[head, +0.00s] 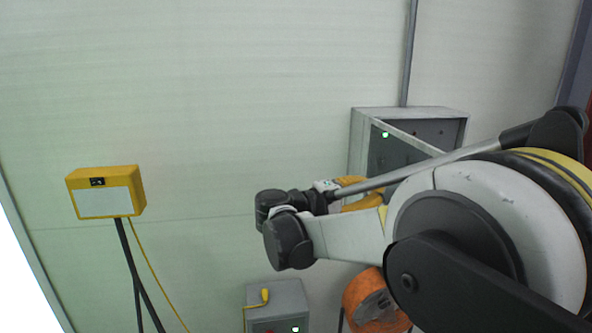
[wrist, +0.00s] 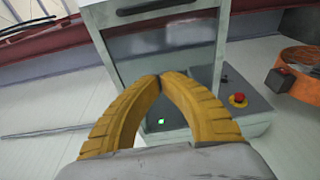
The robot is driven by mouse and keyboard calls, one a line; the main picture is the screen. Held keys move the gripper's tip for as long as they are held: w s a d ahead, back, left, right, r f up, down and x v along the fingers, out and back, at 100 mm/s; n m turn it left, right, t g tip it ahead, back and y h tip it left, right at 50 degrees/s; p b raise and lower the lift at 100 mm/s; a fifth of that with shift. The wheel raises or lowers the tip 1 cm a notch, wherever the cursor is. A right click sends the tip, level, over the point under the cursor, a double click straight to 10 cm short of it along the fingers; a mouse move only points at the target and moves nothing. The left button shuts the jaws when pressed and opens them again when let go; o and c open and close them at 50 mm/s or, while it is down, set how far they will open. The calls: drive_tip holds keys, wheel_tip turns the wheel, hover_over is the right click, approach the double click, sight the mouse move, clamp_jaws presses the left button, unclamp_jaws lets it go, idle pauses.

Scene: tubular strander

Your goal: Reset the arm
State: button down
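My arm reaches in from the right side of the head view. My gripper (head: 355,185) shows there as a small patch of yellow, mostly hidden behind my own arm links. In the wrist view, the two curved yellow fingers of my gripper (wrist: 160,78) meet at their tips. Nothing shows held between them. The fingertips stand in front of a grey cabinet (wrist: 165,14); I cannot tell how far off it is.
The head view shows a grey wall cabinet (head: 360,140) behind my arm, a lower grey box (head: 262,296) with a yellow handle, an orange reel (head: 362,290) and a yellow box (head: 130,180) on a stand. A red button (wrist: 238,99) shows in the wrist view.

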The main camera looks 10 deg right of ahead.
drive_tip(key=s+d+f+y+b, duration=0.2)
drive_tip(key=s+f+y+b, duration=0.55)
drive_tip(key=s+f, duration=0.65)
drive_tip(key=s+a+f+m+t+y+b, duration=0.1)
drive_tip(key=s+a+f+y+b, duration=0.1)
drive_tip(key=s+a+f+y, duration=0.2)
drive_tip(key=s+a+f+m+t+y+b, duration=0.2)
drive_tip(key=s+a+f+y, duration=0.3)
drive_tip(key=f, duration=0.5)
drive_tip(key=shift+s+a+f+b, duration=0.4)
drive_tip(key=shift+s+a+b, duration=0.3)
drive_tip(key=shift+s+a, duration=0.35)
drive_tip(key=shift+s+d+y, duration=0.1)
drive_tip(key=shift+d+y, duration=0.05)
drive_tip(key=shift+y, duration=0.1)
